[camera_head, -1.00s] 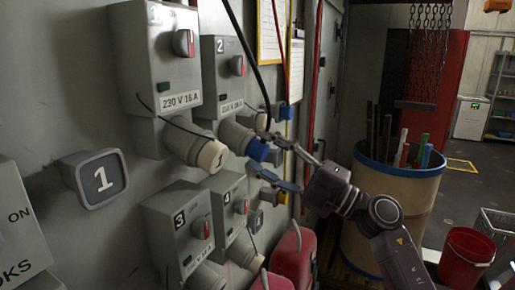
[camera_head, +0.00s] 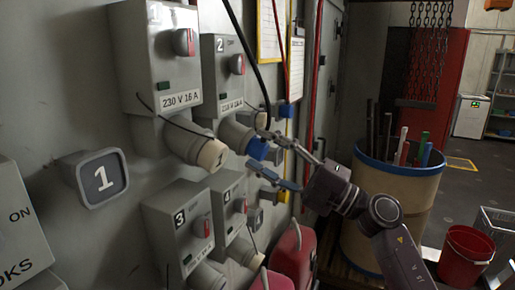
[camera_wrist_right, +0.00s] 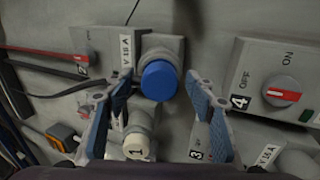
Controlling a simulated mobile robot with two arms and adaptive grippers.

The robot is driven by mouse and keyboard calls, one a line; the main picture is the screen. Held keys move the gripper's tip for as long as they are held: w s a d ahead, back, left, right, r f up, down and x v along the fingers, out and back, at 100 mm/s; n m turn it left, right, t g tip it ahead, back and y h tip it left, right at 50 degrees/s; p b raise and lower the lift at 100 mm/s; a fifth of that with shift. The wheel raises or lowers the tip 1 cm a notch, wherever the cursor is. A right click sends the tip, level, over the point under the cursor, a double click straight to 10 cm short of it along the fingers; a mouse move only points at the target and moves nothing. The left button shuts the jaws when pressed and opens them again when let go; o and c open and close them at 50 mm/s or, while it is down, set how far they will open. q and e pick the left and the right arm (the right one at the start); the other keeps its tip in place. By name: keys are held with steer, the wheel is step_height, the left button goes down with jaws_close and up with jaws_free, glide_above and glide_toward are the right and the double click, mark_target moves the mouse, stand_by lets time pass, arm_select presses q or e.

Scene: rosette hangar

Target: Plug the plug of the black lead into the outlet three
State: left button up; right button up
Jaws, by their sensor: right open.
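Outlet three (camera_head: 179,228) is a grey box with a red switch, low on the wall in the head view; its socket at the bottom is partly cut off. Its number 3 label (camera_wrist_right: 196,155) shows in the wrist view. A blue round plug-like end (camera_head: 258,148) sits at the socket of outlet two (camera_head: 221,75). The black lead (camera_head: 246,45) hangs from above to near this blue end; where it joins is hidden. My right gripper (camera_head: 257,151) is open, its fingers on either side of the blue end (camera_wrist_right: 158,80), apparently not closed on it. My left gripper is out of view.
Outlet one (camera_head: 160,60) has a beige cap (camera_head: 212,156), and outlet four (camera_head: 230,205) is beside outlet three. Red canisters (camera_head: 292,255) stand below. A drum of rods (camera_head: 395,195) and a red bucket (camera_head: 467,255) stand at the right.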

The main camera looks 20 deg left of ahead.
steer(key=shift+c, duration=0.7)
jaws_close()
steer(key=shift+d+f, duration=0.1)
steer(key=shift+f, duration=0.05)
steer(key=shift+d+f, duration=0.1)
steer(key=shift+d, duration=0.05)
steer(key=shift+s+d, duration=0.2)
steer(key=shift+d, duration=0.65)
steer(key=shift+d+f, duration=0.15)
steer(key=shift+f, duration=0.05)
steer(key=shift+d, duration=0.1)
